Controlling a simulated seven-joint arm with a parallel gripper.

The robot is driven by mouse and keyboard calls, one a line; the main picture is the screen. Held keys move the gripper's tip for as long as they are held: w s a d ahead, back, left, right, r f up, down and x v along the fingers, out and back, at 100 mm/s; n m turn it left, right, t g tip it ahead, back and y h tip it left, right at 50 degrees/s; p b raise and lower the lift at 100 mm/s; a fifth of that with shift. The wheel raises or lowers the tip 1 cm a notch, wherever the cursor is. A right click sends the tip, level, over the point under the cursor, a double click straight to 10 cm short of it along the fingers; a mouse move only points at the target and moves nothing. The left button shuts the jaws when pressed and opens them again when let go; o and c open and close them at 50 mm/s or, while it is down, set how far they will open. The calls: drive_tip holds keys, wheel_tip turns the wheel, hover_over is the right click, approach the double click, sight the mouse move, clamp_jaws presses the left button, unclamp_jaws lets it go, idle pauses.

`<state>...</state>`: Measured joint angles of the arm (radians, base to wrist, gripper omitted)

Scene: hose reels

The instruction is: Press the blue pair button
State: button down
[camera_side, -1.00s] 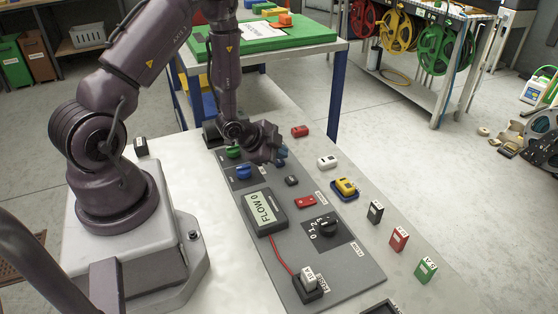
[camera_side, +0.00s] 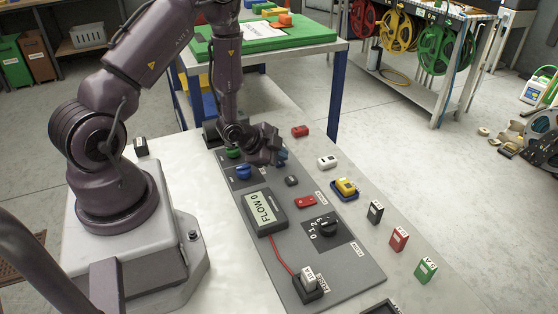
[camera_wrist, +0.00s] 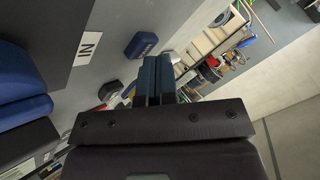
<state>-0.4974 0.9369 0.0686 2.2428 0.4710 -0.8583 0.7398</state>
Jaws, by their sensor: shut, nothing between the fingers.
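A blue button (camera_wrist: 141,44) with small white lettering, too small to read, sits on the grey panel in the wrist view. My gripper (camera_wrist: 158,62) is shut and empty; its dark blue fingers point toward the panel, with their tips just right of and below the button in the picture. I cannot tell whether they touch it. In the side view my gripper (camera_side: 280,156) is low over the far end of the panel, with a blue patch at its tip. There, I cannot separate button from fingers.
Several small coloured blocks stand along the table's right side.

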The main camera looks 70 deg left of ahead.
sight(279, 163)
idle(0.3)
drive_tip(key=shift+r, duration=0.8)
drive_tip(key=shift+r, duration=2.55)
